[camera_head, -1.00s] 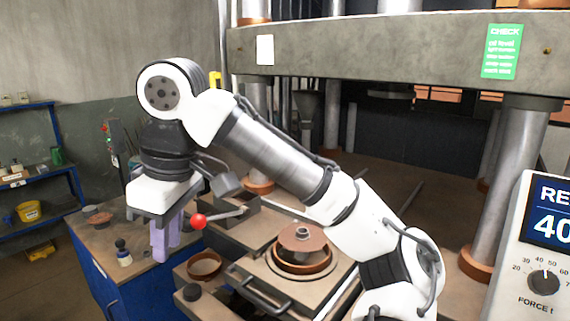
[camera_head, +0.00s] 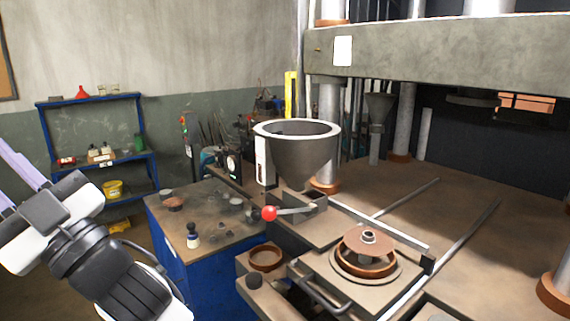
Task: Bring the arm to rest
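My gripper (camera_head: 10,180) is at the left edge of the head view, raised in the air and turned so its purple fingers point up and to the left. The two fingers stand apart with nothing seen between them, and their tips are partly cut off by the frame edge. The white hand and black wrist of my arm reach in from the lower left. The gripper is clear of the bench and touches nothing that I can see.
A blue bench (camera_head: 215,283) holds small pots and a bottle (camera_head: 192,237). A grey hopper (camera_head: 312,158) stands behind a red-knobbed lever (camera_head: 269,213). A disc mould (camera_head: 366,262) sits before the large press (camera_head: 440,50). A blue shelf (camera_head: 95,98) stands at the back left.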

